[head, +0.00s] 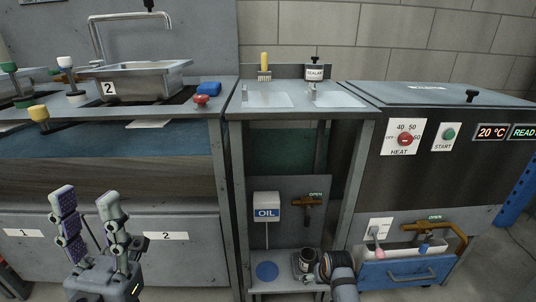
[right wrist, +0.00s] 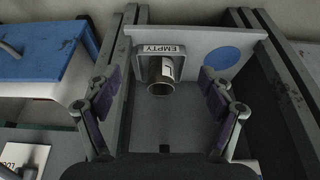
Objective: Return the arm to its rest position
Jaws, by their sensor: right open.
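My right gripper (right wrist: 162,82) is open in the right wrist view, with its two fingers spread wide and nothing between the pads. Beyond the fingers, a small metal cup (right wrist: 160,88) with a white label sits in a holder marked EMPTY (right wrist: 160,50). The fingers appear apart from it. In the head view my right arm (head: 342,276) comes in from the bottom, beside the cup (head: 307,260) on the low shelf; its fingers cannot be made out there. My left gripper (head: 86,198) is open and empty, upright in front of the lower cabinet at left.
The low shelf (head: 258,286) bears a blue disc (head: 267,271). Above it are an OIL box (head: 266,208) and an orange-brown valve (head: 309,203). At right are a blue drawer (head: 408,273) and the HEAT cabinet (head: 465,160). A sink bench (head: 150,110) stands at left.

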